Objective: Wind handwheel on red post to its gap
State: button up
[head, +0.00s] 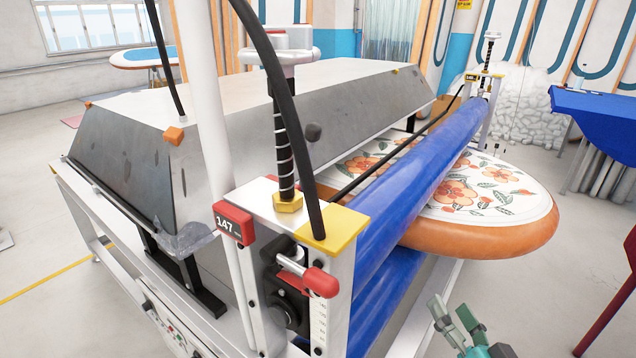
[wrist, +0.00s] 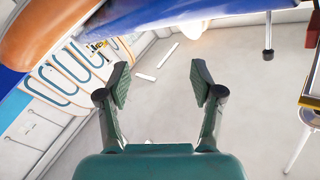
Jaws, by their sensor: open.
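The near post (head: 335,250) carries a red label box (head: 233,222) reading 147. Above it, a pale handwheel (head: 272,55) sits atop a threaded screw (head: 283,155) that enters a brass nut (head: 288,203). A black cable partly hides the wheel and screw. A red-knobbed lever (head: 320,282) and a small scale (head: 318,322) are on the post's face. My gripper (head: 452,308) is low at the right of the post, well apart from the wheel. In the wrist view my gripper (wrist: 161,82) is open and empty, with floor beyond its fingers.
Blue rollers (head: 390,215) run from the near post to a far post (head: 490,75) with a yellow label. A flowered board (head: 500,205) with an orange edge lies between them. A grey hood (head: 230,125) stands behind. A blue-topped table (head: 598,110) is at right.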

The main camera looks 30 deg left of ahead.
jog(key=w+a+r+n+g+y, duration=0.1)
jog(key=a+r+n+y, duration=0.15)
jog(key=r, duration=0.35)
jog(key=w+a+r+n+g+y, duration=0.1)
jog(key=a+r+g, duration=0.1)
jog(key=a+r, duration=0.35)
jog(key=n+g+y, duration=0.3)
jog(key=n+g, duration=0.4)
send_near(294, 31)
jog(key=w+f, duration=0.9)
jog(key=w, duration=0.1)
jog(key=s+a+r+n+g, duration=0.25)
jog(key=s+r+n, duration=0.25)
jog(key=s+r, duration=0.4)
jog(key=shift+g+h, duration=0.25)
jog(key=shift+g, duration=0.1)
jog(key=a, duration=0.3)
jog(key=w+a, duration=0.1)
jog(key=a, duration=0.2)
jog(key=w+a, duration=0.1)
jog(key=a, duration=0.2)
jog(key=shift+a+r, duration=0.4)
jog(key=c, duration=1.2)
jog(key=shift+o, duration=0.2)
jog(key=shift+g, duration=0.3)
